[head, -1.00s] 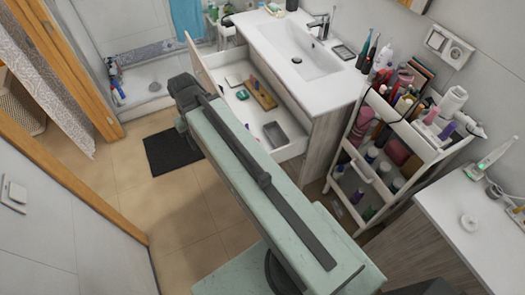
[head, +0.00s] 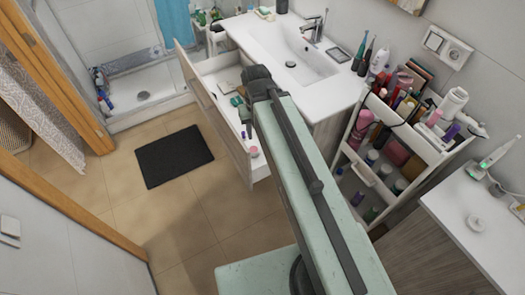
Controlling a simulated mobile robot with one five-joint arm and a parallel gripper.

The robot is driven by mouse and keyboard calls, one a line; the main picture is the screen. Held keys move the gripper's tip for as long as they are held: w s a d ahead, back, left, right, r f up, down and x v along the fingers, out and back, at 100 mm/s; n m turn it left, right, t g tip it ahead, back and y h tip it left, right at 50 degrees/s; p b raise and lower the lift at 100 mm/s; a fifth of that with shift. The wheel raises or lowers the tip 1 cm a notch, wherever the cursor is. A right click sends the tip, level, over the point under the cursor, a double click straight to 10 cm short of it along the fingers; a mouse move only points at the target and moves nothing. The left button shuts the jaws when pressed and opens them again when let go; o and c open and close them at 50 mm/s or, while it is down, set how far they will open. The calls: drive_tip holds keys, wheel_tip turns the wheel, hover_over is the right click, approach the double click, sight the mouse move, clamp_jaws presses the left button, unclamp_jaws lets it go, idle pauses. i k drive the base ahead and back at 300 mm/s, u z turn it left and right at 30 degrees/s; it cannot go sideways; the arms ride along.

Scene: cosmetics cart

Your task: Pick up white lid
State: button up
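A small round white piece (head: 475,223) lies flat on the white counter at the lower right in the head view. It could be the white lid, but it is too small to be sure. My arm reaches up the middle of the view, and its dark end with my gripper (head: 244,108) is over the open drawer, well away from that white piece. The fingers are too small and too dark to tell whether they are open or shut, and I cannot see anything held.
The open drawer (head: 215,112) holds small items, partly hidden by my arm. A white cart (head: 352,182) full of cosmetics stands between the sink (head: 300,58) and the right counter (head: 455,205). A dark mat (head: 173,157) lies on clear tiled floor at left.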

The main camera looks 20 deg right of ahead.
sight(475, 224)
drive_tip(key=z, duration=0.15)
drive_tip(key=i, duration=1)
drive_tip(key=u, duration=0.05)
